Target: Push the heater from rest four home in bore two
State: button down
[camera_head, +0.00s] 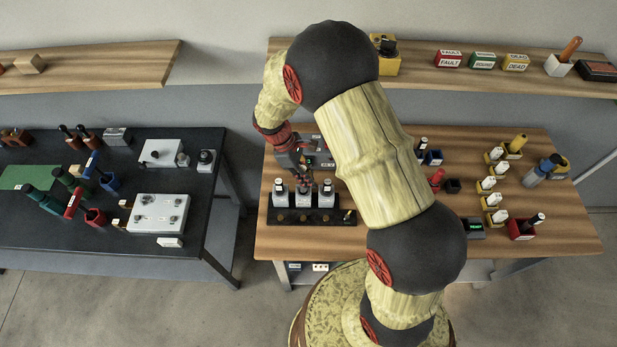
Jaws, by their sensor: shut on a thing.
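A black fixture (345,222) stands at the front left of the wooden table, with three grey blocks in a row on it.
My arm covers the table's middle. A shelf (420,68) with labelled blocks runs behind. A dark bench (205,220) stands left across a gap.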

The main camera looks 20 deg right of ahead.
jog(key=shift+f, duration=0.2)
jog(key=shift+f+b, duration=0.3)
jog(key=shift+f, duration=0.05)
jog(key=shift+f+b, duration=1.45)
jog(key=shift+f, duration=1.05)
jog(key=shift+r, duration=0.15)
jog(key=shift+r+p, duration=2.25)
jog(key=shift+r, duration=0.75)
